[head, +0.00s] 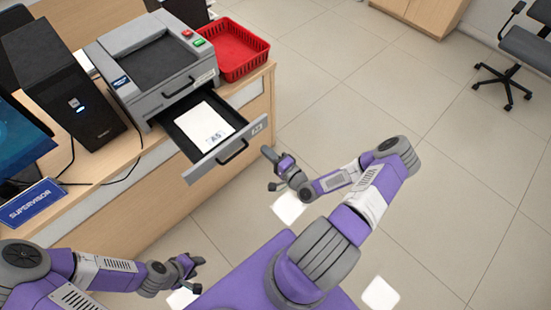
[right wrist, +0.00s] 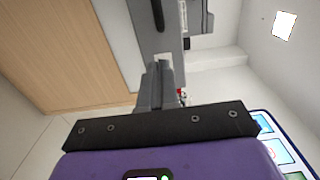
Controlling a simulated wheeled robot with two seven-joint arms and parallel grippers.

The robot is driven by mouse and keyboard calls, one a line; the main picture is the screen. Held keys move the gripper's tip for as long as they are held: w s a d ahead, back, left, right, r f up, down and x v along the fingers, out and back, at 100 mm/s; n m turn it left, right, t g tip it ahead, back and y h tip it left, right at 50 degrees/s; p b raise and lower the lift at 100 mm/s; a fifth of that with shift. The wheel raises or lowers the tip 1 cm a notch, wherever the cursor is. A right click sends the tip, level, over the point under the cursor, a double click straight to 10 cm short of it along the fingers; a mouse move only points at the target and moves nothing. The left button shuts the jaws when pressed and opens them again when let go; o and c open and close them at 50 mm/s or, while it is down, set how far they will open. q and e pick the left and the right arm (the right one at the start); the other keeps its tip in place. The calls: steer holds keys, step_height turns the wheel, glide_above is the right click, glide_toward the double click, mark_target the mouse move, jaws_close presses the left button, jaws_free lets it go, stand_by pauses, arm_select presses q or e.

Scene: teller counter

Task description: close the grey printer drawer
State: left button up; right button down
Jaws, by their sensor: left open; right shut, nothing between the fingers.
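The grey printer (head: 160,62) stands on the wooden counter. Its grey drawer (head: 226,153) is pulled out toward me, with a dark handle (head: 232,152) on its front and white paper (head: 204,124) inside. My right gripper (head: 266,152) is shut and empty, just below and right of the drawer front's right end. In the right wrist view its closed fingers (right wrist: 158,85) point at the grey drawer front (right wrist: 160,42); I cannot tell whether they touch it. My left gripper (head: 197,268) is open and empty, low in front of the counter, well away from the drawer.
A red basket (head: 236,48) stands right of the printer. A black computer case (head: 66,82) stands left of it, with cables and a blue supervisor sign (head: 32,203) nearer me. Floor right of the counter is clear up to an office chair (head: 520,50).

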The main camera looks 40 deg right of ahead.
mark_target(249, 135)
steer(key=w, duration=0.7)
steer(key=shift+a, duration=0.25)
